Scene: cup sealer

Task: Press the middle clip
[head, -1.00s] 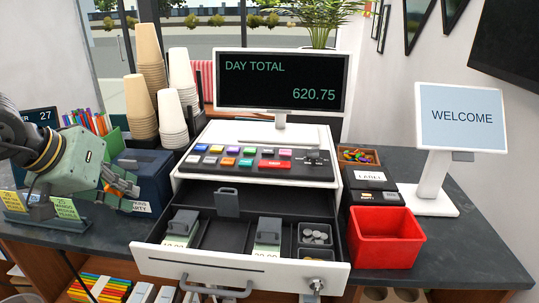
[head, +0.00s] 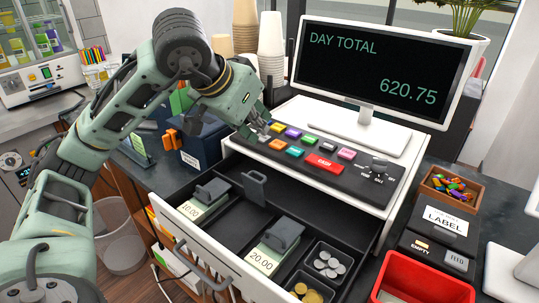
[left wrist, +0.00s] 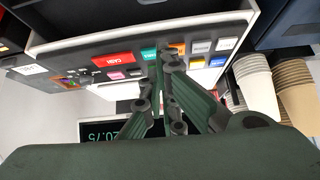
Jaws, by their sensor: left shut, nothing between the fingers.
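The cash drawer (head: 192,238) is open below the register (head: 395,185). The middle clip (head: 254,186) is grey and stands raised over an empty black slot in the head view. The left clip (head: 212,190) lies down on the 10.00 notes, and the right clip (head: 284,236) lies on the 20.00 notes. My left gripper (head: 262,122) is shut and empty, above the left end of the register's keys, behind and above the middle clip. Its fingers (left wrist: 168,65) show against the keys in the left wrist view, where no clip is seen. My right gripper is out of view.
The monitor (head: 375,72) stands behind the keys. Cup stacks (head: 271,45) and a dark blue box (head: 203,143) are near my left arm. Coin compartments (head: 327,262) fill the drawer's right end. A red bin (head: 425,278) is at the right. Space above the drawer is clear.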

